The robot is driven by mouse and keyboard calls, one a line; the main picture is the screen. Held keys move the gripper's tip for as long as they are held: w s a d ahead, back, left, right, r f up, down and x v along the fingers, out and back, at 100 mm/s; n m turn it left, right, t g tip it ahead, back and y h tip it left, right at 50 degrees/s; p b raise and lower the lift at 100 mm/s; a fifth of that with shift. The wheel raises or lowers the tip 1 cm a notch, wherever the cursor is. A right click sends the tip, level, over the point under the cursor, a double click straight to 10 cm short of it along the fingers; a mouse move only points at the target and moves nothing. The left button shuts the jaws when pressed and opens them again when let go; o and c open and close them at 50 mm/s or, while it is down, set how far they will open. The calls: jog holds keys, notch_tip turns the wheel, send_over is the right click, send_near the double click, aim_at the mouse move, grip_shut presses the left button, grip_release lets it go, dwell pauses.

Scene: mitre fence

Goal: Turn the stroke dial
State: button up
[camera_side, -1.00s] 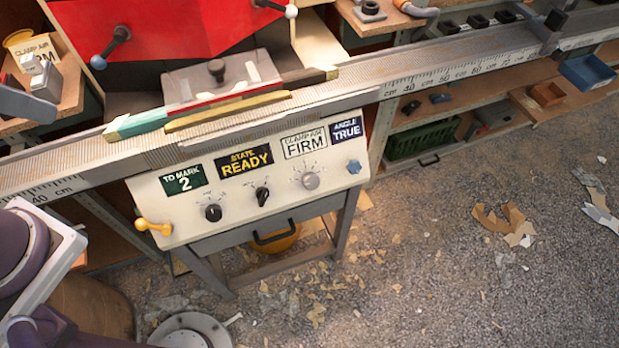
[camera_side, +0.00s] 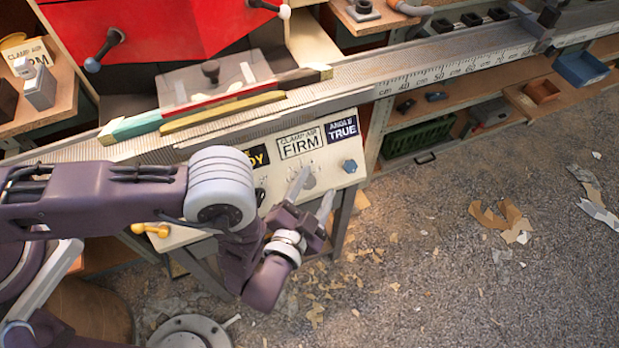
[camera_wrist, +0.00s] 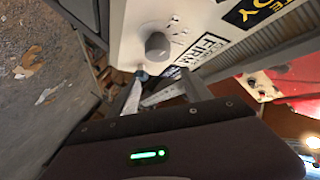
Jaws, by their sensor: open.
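The cream control panel (camera_side: 340,178) carries a row of dials; I cannot read which one is marked stroke. The grey round dial (camera_side: 309,179) below the "FIRM" sign is partly behind a finger of my gripper (camera_side: 317,181). In the wrist view this grey dial (camera_wrist: 157,45) shows beyond the fingertips of my gripper (camera_wrist: 162,76), with small marks around it. My gripper is open and empty in front of the panel's right part, with no visible grip on the dial.
A blue knob (camera_side: 350,166) sits at the panel's right end, and a yellow lever (camera_side: 150,230) at its left. "FIRM" (camera_side: 301,143) and "TRUE" (camera_side: 342,129) signs stand above. The ruled fence rail (camera_side: 440,68) runs behind. The floor on the right is open, with scraps.

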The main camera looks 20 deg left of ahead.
aim_at(309, 183)
jog(key=s+a+f+m, duration=0.1)
jog(key=s+a+f+m+t, duration=0.1)
jog(key=s, duration=0.1)
jog(key=shift+s+a+f+t, duration=0.25)
jog(key=shift+f+t, duration=0.05)
jog(key=shift+f, duration=0.05)
jog(key=w, duration=0.6)
jog(key=shift+w, duration=0.2)
jog(key=shift+c, duration=0.5)
grip_shut()
